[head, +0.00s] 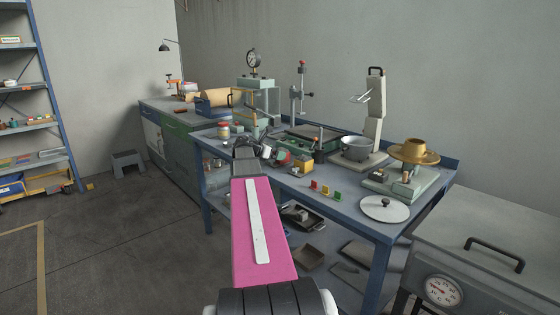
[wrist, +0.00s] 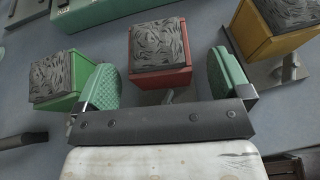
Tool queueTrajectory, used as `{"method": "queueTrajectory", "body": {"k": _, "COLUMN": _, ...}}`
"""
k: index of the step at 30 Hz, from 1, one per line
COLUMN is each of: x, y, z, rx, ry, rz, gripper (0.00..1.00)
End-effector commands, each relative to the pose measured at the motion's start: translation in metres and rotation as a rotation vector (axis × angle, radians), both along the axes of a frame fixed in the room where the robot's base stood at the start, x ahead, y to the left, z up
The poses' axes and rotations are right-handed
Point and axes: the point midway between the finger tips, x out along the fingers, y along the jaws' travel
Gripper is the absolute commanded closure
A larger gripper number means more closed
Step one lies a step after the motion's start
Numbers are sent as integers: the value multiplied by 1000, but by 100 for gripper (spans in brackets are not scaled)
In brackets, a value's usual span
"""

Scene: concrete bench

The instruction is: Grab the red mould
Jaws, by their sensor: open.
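The red mould (wrist: 164,79) is a small red block with a dark, patterned top. It lies at the centre of the wrist view, on the blue-grey bench top. My gripper (wrist: 163,76) is open, with one green ribbed pad to each side of the red mould. A narrow gap shows between each pad and the block, and nothing is gripped. A green mould (wrist: 60,103) of the same kind sits left of the left pad, and a yellow mould (wrist: 262,40) sits right of the right pad. In the head view my gripper (head: 262,150) is over the bench's near-left part.
A grey bowl (head: 355,149) on a stand and a gold dish (head: 414,152) stand to the right. Small coloured blocks (head: 325,190) and a round white lid (head: 385,209) lie near the front edge. A press (head: 255,92) stands behind my gripper.

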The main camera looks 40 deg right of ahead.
Motion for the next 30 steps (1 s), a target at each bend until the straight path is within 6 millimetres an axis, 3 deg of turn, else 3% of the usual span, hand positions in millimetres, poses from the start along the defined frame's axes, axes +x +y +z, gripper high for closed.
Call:
{"method": "queueTrajectory", "body": {"k": 5, "x": 1, "y": -22, "z": -9, "rx": 0, "ry": 0, "rz": -1, "gripper": 4}}
{"method": "queueTrajectory", "body": {"k": 12, "x": 0, "y": -23, "z": -10, "rx": 0, "ry": 0, "rz": 0, "gripper": 4}}
{"method": "queueTrajectory", "body": {"k": 18, "x": 0, "y": -23, "z": -10, "rx": 0, "ry": 0, "rz": 0, "gripper": 69}}
{"method": "queueTrajectory", "body": {"k": 20, "x": 0, "y": -23, "z": -9, "rx": -2, "ry": 0, "rz": 0, "gripper": 86}}
{"method": "queueTrajectory", "body": {"k": 30, "x": 0, "y": -23, "z": -4, "rx": -3, "ry": 0, "rz": 0, "gripper": 85}}
